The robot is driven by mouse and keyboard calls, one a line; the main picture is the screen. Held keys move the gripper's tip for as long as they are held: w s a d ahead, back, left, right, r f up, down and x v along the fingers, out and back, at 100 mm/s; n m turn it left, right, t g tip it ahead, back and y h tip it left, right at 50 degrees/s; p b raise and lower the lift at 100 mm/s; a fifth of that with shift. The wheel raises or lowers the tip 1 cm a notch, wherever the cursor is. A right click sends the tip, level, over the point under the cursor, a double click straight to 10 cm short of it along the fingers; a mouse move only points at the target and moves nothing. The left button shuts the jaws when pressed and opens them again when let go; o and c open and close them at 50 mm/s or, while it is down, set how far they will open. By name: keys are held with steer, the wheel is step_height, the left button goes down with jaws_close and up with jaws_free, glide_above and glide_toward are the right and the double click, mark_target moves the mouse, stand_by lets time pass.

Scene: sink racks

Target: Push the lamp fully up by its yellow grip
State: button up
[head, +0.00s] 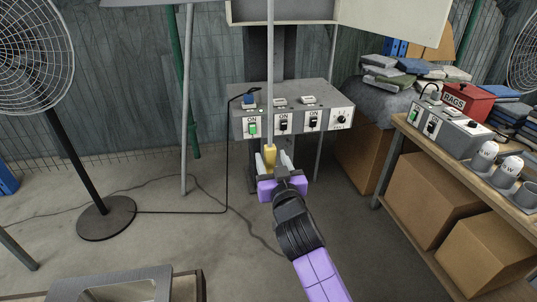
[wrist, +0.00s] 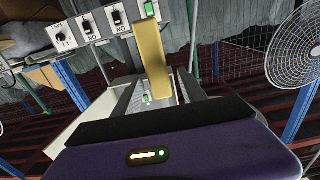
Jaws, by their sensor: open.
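The yellow grip (head: 269,157) is a small upright block at the lower end of a thin pale rod (head: 270,70), which runs up out of the top of the head view. My gripper (head: 273,164) is open, with a finger on either side of the grip's lower part. In the wrist view the grip (wrist: 151,55) is a long yellow bar rising between the open fingers (wrist: 156,92). I cannot tell whether either finger touches it. The grip's lowest end is partly hidden by my gripper in the head view.
A grey switch box (head: 293,108) with several switches stands just behind the grip. A fan (head: 38,55) on a stand is at left. A wooden bench (head: 450,150) with a second switch box (head: 443,128) is at right, above cardboard boxes (head: 432,200). Floor at left centre is mostly clear.

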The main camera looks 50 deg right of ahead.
steer(key=shift+x, duration=1.2)
jaws_close()
stand_by(0.6)
